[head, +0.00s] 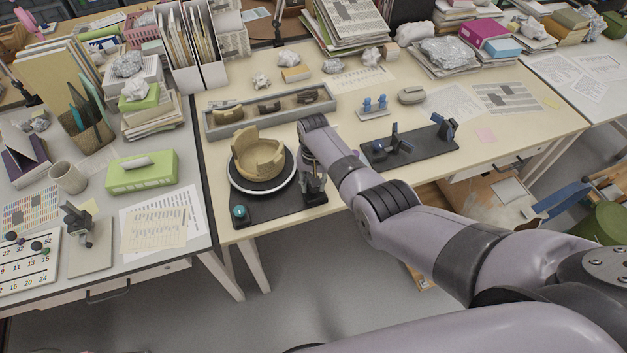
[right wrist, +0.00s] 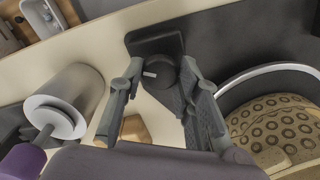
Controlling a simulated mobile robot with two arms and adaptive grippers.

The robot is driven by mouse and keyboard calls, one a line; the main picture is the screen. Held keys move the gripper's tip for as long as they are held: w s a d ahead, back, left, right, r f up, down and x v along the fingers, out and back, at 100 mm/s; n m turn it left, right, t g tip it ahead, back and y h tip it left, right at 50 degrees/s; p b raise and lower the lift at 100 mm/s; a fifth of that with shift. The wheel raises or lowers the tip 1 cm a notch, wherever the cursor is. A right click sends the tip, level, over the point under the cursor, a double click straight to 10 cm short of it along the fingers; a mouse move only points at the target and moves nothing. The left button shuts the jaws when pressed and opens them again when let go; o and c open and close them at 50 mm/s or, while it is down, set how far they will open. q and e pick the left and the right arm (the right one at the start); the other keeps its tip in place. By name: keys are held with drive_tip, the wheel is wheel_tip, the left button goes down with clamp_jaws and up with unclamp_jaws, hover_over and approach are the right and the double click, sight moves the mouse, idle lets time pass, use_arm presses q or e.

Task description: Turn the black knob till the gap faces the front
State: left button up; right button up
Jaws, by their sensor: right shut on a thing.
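The tan pot (head: 258,160) stands on the round turntable with a white rim (head: 236,184), on a black base (head: 285,204). Its rim is uneven, with a taller wall at the back left; I cannot tell exactly which way the gap faces. In the right wrist view the patterned pot (right wrist: 275,130) shows at the lower right. My right gripper (head: 315,192) is at the right side of the base. In the right wrist view its fingers (right wrist: 161,75) are closed around the black knob (right wrist: 158,72), which bears a pale mark. In the head view the gripper hides the knob. My left gripper is out of view.
A teal button (head: 240,212) sits at the base's front left corner. A grey tray with sherds (head: 216,130) lies behind the pot. A black stand with blue clamps (head: 428,150) is to the right, beyond my arm. The left table holds a green tissue box (head: 142,175).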

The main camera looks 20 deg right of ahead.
drive_tip(key=n, duration=0.5)
drive_tip(key=shift+n+p, duration=0.3)
idle(0.4)
drive_tip(key=o, duration=1.1)
drive_tip(key=shift+o, duration=0.2)
drive_tip(key=shift+r, duration=0.15)
wheel_tip(320, 180, up, 12)
